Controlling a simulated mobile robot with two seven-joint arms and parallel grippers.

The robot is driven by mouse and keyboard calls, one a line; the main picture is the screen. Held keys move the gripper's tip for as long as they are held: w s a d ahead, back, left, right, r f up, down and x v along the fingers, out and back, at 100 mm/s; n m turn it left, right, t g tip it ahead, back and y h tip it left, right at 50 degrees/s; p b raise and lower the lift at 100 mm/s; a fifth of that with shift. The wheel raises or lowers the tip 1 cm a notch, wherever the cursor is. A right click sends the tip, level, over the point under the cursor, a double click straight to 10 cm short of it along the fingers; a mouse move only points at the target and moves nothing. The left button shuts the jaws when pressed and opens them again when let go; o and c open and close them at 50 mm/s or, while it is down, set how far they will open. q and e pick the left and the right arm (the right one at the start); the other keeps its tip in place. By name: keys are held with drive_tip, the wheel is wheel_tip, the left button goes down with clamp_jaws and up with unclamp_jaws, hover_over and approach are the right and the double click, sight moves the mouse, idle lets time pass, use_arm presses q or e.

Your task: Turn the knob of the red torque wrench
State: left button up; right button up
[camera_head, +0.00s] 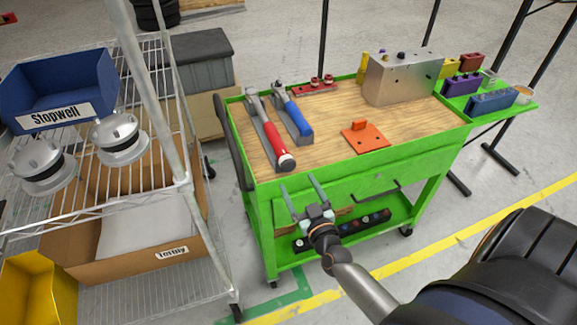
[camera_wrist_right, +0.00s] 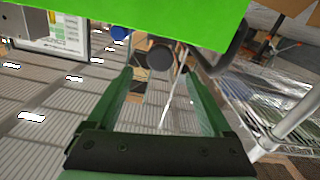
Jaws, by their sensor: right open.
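The red torque wrench (camera_head: 270,132) lies on the wooden top of the green cart, in a grey holder near the cart's left side. Its knob (camera_head: 286,162) is the pale and dark end pointing toward me, near the cart's front edge. My right gripper (camera_head: 298,183) is open and empty, in front of the cart and below the knob, apart from it. In the right wrist view its two fingers (camera_wrist_right: 160,78) are spread wide. A dark round part shows between them, and I cannot tell what it is. My left gripper is not in view.
A blue-handled wrench (camera_head: 293,112) lies right of the red one. An orange plate (camera_head: 365,137) and a metal box (camera_head: 402,78) are on the cart (camera_head: 340,175). A wire shelf (camera_head: 180,180) with bins stands at left. Floor in front of the cart is clear.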

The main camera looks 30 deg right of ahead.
sight(290, 167)
drive_tip(key=x, duration=0.8)
drive_tip(key=shift+b, duration=0.3)
clamp_jaws()
idle(0.4)
